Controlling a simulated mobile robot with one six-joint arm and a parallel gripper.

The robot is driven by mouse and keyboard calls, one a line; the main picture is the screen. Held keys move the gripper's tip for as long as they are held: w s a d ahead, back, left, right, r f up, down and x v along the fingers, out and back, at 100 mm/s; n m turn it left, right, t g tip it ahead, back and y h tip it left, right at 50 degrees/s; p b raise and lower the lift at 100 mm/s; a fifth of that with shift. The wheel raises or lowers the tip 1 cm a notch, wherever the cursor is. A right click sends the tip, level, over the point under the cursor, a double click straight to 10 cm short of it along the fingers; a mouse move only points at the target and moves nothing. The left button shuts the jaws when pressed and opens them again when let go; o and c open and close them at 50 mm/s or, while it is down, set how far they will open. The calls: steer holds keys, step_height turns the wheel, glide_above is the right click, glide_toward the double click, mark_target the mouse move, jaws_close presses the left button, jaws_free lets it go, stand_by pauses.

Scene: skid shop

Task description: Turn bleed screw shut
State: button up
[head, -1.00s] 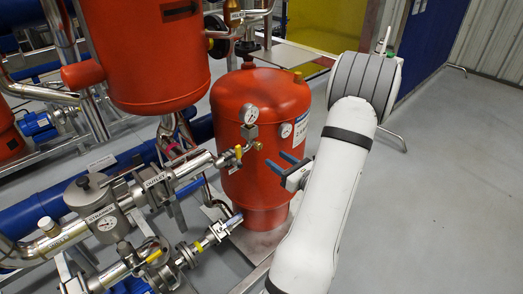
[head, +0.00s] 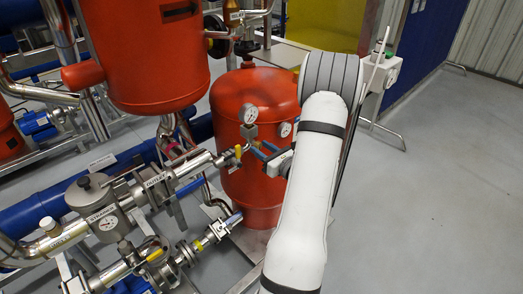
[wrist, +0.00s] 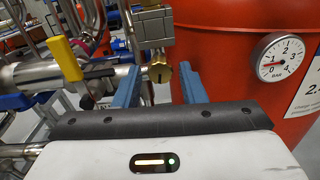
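The bleed screw is a small brass fitting (wrist: 158,73) under a steel block, in the middle of the wrist view. My gripper (wrist: 160,82) is open, with one blue finger on each side of the brass fitting in the picture. Gaps show between the fitting and both fingers. I cannot tell how deep it sits between them. In the head view my gripper (head: 260,152) points left at the fitting below the pressure gauge (head: 248,114), in front of the red vessel (head: 240,185). The fitting is small and partly hidden there.
A valve with a yellow handle (wrist: 64,58) stands close left of my gripper. The red vessel's side gauge (wrist: 281,58) is to the right. Steel pipes with a strainer (head: 95,202) run at left. The grey floor (head: 430,200) is clear at right.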

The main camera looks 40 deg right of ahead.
steer(key=c, duration=0.7)
steer(key=shift+a, duration=0.15)
steer(key=shift+c, duration=0.2)
